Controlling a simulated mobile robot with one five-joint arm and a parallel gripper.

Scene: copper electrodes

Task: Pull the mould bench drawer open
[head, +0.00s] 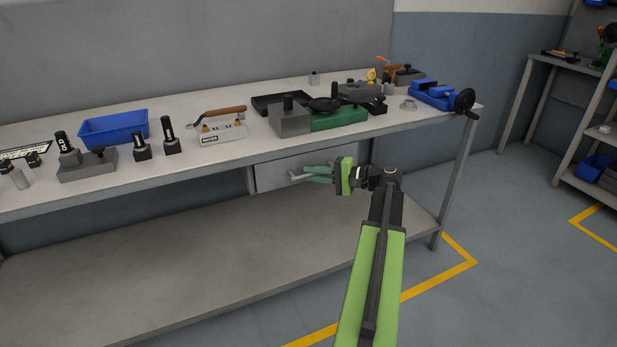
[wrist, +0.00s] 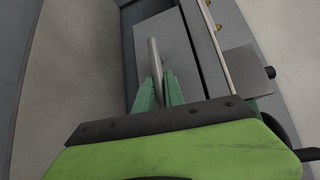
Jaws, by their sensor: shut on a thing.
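The mould bench (head: 218,168) stands against the wall. Its grey drawer (head: 275,174) sits under the bench top and looks shut. The drawer front also shows in the wrist view (wrist: 185,65). A pale bar handle (head: 301,177) runs along the drawer front. In the wrist view the handle (wrist: 153,55) passes between the green fingers. My gripper (head: 313,174) reaches in from the right and is shut on the handle. In the wrist view my gripper (wrist: 159,85) hides the lower end of the handle.
Tools, a blue bin (head: 113,128), a green-based machine (head: 335,118) and a blue vice (head: 435,95) stand on the bench top above. A lower shelf (head: 200,262) lies bare under the drawer. The floor to the right is clear.

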